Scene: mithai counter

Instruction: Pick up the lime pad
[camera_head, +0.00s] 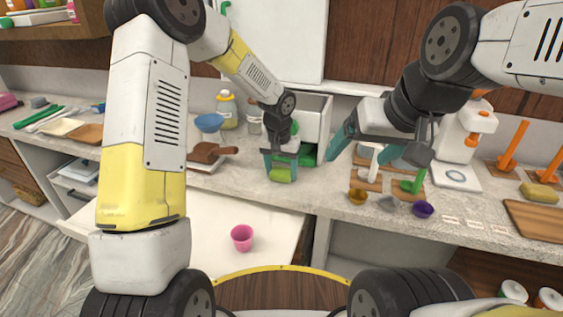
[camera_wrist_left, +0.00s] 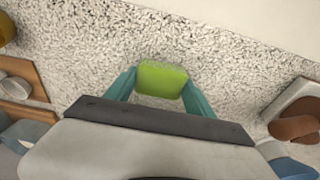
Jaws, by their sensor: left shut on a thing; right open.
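The lime pad (camera_head: 280,175) is a small yellow-green block between the fingertips of my left gripper (camera_head: 281,168) in the head view. In the left wrist view the lime pad (camera_wrist_left: 161,80) sits between the two teal fingers, which touch its sides. My left gripper is shut on it, over the speckled counter (camera_wrist_left: 235,75). I cannot tell whether the pad is clear of the counter. My right gripper (camera_head: 368,158) is open and empty, to the right, above the counter's small items.
Behind my left gripper is an open white drawer or box (camera_head: 313,120) with green things. A brown scoop-like thing (camera_head: 208,152) lies on a tray to the left. Small bowls, including a purple one (camera_head: 423,210), stand at the right front edge. A pink cup (camera_head: 241,238) stands lower.

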